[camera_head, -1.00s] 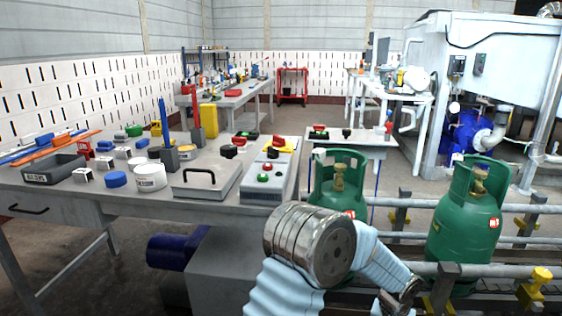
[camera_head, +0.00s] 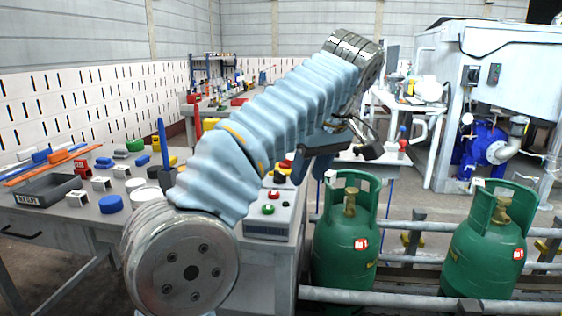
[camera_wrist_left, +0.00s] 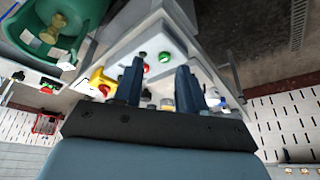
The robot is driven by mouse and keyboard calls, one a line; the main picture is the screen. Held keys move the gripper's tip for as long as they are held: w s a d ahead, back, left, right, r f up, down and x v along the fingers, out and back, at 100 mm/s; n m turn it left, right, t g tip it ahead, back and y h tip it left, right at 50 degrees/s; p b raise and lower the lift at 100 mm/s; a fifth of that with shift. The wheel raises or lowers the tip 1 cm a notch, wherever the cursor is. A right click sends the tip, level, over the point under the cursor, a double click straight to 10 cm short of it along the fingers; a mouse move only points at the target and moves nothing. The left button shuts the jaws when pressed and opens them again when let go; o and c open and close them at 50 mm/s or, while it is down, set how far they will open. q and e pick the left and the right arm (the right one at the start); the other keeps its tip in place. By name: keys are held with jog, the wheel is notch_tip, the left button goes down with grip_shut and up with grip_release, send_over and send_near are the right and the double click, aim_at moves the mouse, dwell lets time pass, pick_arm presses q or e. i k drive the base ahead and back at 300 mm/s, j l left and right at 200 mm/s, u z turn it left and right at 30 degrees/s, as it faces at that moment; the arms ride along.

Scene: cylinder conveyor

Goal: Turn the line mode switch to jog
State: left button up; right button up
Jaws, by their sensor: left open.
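The grey control box (camera_head: 268,222) stands at the right end of the workbench, with red and green buttons on its near part. My left arm crosses in front and hides much of its far part. In the left wrist view the box's pale panel (camera_wrist_left: 172,36) lies beyond my left gripper (camera_wrist_left: 160,74), with the green button (camera_wrist_left: 164,57), the red button (camera_wrist_left: 145,68) and a yellow piece (camera_wrist_left: 101,82). I cannot tell which control is the line mode switch. My left gripper (camera_head: 322,148) is open, with nothing seen between its fingers. My right gripper is not in view.
Green gas cylinders (camera_head: 346,243) (camera_head: 490,243) stand at the rails right of the box. A grey tray (camera_head: 47,191), a blue cap (camera_head: 111,204) and several small parts lie on the workbench (camera_head: 85,228). A large pale machine (camera_head: 500,70) stands behind.

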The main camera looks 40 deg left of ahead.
aim_at(279, 177)
jog(key=i+j, duration=0.25)
jog(key=j, duration=0.15)
jog(key=i+j, duration=0.25)
jog(key=j, duration=0.15)
jog(key=k+j, duration=0.1)
jog(key=j, duration=0.3)
